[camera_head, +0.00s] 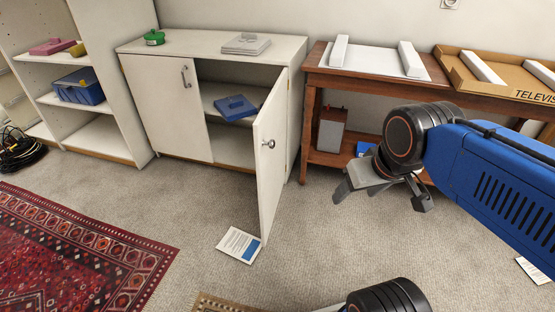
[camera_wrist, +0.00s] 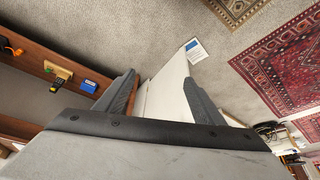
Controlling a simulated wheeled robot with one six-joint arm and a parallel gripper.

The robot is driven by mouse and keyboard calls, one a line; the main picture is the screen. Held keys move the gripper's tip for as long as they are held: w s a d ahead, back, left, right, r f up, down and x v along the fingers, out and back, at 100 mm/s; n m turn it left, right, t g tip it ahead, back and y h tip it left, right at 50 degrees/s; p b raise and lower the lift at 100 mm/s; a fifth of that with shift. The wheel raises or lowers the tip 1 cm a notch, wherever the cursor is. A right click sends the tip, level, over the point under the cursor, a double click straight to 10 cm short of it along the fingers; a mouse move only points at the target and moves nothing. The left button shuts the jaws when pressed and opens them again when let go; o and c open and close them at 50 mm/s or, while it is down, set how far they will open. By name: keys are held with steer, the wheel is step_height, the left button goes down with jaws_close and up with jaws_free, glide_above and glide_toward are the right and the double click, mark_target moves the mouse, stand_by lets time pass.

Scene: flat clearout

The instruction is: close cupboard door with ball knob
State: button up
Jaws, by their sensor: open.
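The white cupboard (camera_head: 178,120) stands against the wall with its left door shut and its right door (camera_head: 271,170) swung wide open toward the room. A small silver ball knob (camera_head: 269,144) sits on that open door's right-hand face. In the wrist view the open door (camera_wrist: 168,90) shows as a pale panel between the fingers, beyond them. My gripper (camera_head: 382,192) is open and empty, to the right of the door and apart from it. It also shows in the wrist view (camera_wrist: 160,97). The knob cannot be made out in the wrist view.
A blue object (camera_head: 235,107) lies on the cupboard's shelf. A leaflet (camera_head: 240,245) lies on the carpet by the door's lower edge. A wooden table (camera_head: 314,82) with packaging stands right of the cupboard.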

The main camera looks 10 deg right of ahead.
steer(key=w, duration=0.1)
steer(key=w+r+m, duration=0.1)
steer(key=w+m+g, duration=0.1)
steer(key=shift+w+a+r+y, duration=0.25)
steer(key=shift+a+r+y, duration=0.05)
steer(key=shift+r, duration=0.1)
jaws_close()
steer(key=w+d+m+g+y, duration=0.3)
steer(key=w+m, duration=0.4)
steer(key=w, duration=0.9)
steer(key=w+m+g+y, duration=0.2)
steer(key=w+m+y, duration=0.4)
steer(key=w, duration=1.1)
steer(key=s+a+f+m+h, duration=0.1)
steer(key=s+a+f, duration=0.1)
steer(key=a+f, duration=0.6)
steer(key=shift+a, duration=1.15)
